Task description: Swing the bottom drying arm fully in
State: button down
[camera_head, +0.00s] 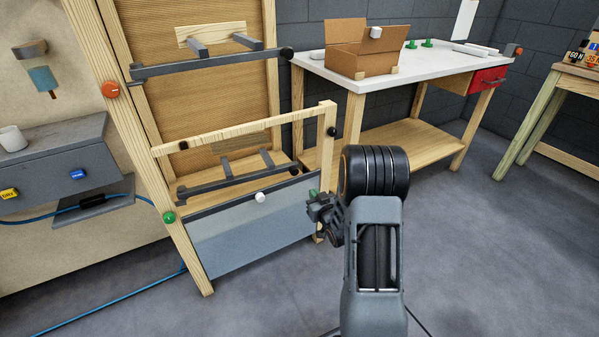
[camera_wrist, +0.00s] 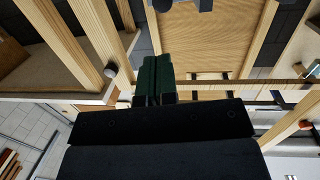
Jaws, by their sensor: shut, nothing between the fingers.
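The wooden drying rack (camera_head: 185,256) stands left of centre in the head view. The bottom drying arm (camera_head: 222,184), a dark bar with two short struts, lies low across the rack, above a grey-blue panel (camera_head: 255,240) with a white knob. The upper drying arm (camera_head: 210,65) is a similar dark bar with a black knob at its right end. My gripper (camera_head: 314,198) is by the rack's lower right post, near the bar's right end; contact cannot be told. In the wrist view its green fingers (camera_wrist: 154,79) are together and empty, with wooden rack parts beyond.
A white-topped workbench (camera_head: 400,68) with an open cardboard box (camera_head: 364,50) stands behind at the right. A grey cabinet (camera_head: 60,160) is at the left. A blue hose (camera_head: 110,292) lies on the floor. Open floor (camera_head: 480,240) is at the right.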

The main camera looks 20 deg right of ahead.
jog(key=t+b, duration=0.1)
jog(key=b, duration=0.2)
send_near(297, 169)
jog(key=shift+y, duration=0.3)
jog(key=w, duration=0.6)
jog(key=shift+w+f, duration=0.1)
jog(key=shift+w, duration=0.1)
jog(key=shift+w+b, duration=0.35)
jog(key=shift+w, duration=0.2)
